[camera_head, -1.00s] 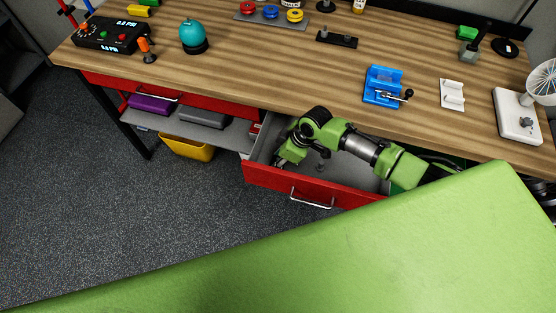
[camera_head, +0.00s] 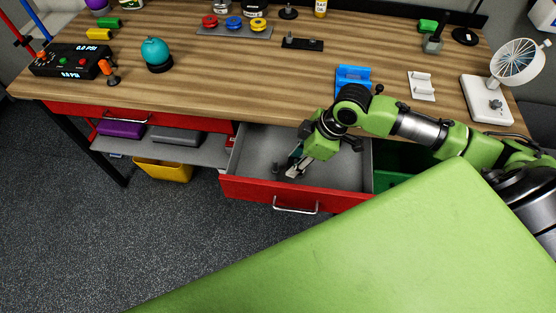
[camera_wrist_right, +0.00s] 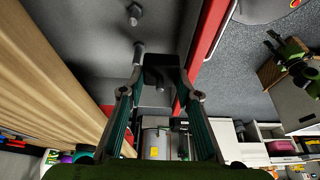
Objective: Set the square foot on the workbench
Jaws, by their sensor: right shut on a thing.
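My right gripper (camera_head: 297,172) points down over the open red drawer. In the wrist view its two fingers (camera_wrist_right: 165,88) are closed on a dark, blocky piece, which I take for the square foot (camera_wrist_right: 168,62); a small metal stem shows on it. The exact outline of the foot is hard to see. The workbench (camera_head: 210,95) has a wooden top behind and above the drawer. My left gripper is out of view.
The drawer (camera_head: 250,188) holds other small pieces, including a dark one (camera_head: 275,168) and a bolt-like one (camera_wrist_right: 136,13). A blue fixture (camera_head: 353,76), white holder (camera_head: 421,86) and fan (camera_head: 488,100) stand on the bench. The wood left of the blue fixture is clear.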

